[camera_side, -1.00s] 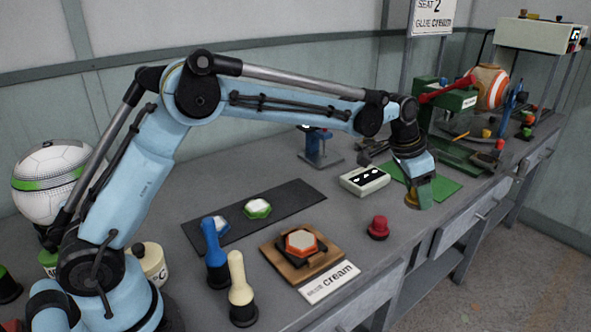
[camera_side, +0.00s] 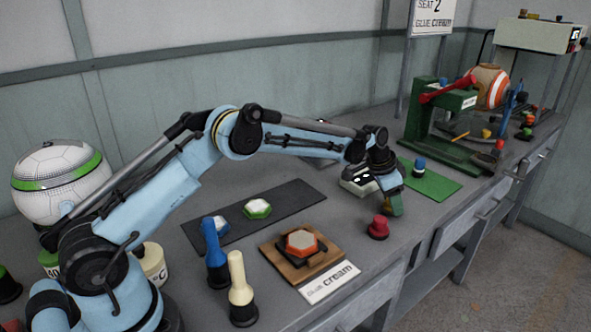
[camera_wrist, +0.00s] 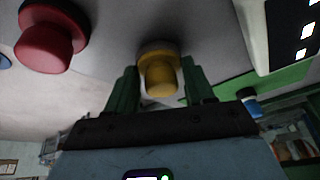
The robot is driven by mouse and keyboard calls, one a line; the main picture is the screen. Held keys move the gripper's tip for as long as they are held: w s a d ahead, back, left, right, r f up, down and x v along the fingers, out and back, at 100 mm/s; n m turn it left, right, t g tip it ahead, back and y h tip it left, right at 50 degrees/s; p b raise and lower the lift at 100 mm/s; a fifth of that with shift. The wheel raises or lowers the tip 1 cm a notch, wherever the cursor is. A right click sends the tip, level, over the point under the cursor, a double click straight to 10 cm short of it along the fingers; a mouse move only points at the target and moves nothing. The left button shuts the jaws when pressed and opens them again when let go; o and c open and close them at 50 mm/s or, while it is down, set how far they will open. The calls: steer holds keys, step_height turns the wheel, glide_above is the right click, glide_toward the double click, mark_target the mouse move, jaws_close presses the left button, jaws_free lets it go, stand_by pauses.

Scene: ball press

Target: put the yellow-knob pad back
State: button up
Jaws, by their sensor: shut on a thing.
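The yellow-knob pad (camera_wrist: 160,78) is between the green fingers of my gripper (camera_wrist: 162,90) in the wrist view, gripped by its knob. In the side view my gripper (camera_side: 392,204) is low over the grey bench, just behind and right of the red-knob pad (camera_side: 378,227); its fingers mostly hide the yellow knob. I cannot tell whether the pad touches the bench. The red-knob pad stands upright, and it also shows at upper left in the wrist view (camera_wrist: 48,42). A blue-knob pad (camera_side: 419,168) stands on the green mat (camera_side: 440,182).
A white box with dark windows (camera_side: 357,180) is close to the left of my gripper. The wooden seat with an orange-edged hexagon (camera_side: 301,242) and the cream card (camera_side: 330,282) lie nearer the camera. The green press (camera_side: 440,125) stands behind the mat.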

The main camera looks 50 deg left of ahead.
steer(key=shift+f, duration=0.35)
steer(key=o, duration=1)
steer(key=shift+r, duration=0.15)
steer(key=v, duration=1.2)
steer(key=s+r+n+t+y, duration=0.1)
steer(key=s+r+n, duration=0.1)
steer(key=s+r, duration=0.35)
steer(key=s+r+n, duration=0.1)
steer(key=s+r, duration=0.1)
steer(key=s, duration=0.6)
steer(key=s+f+n+t+y, duration=0.1)
steer(key=s+f, duration=0.4)
steer(key=s, duration=1)
steer(key=shift+s+f+n+t, duration=0.3)
steer(key=shift+n+t, duration=0.2)
steer(key=shift+n, duration=0.6)
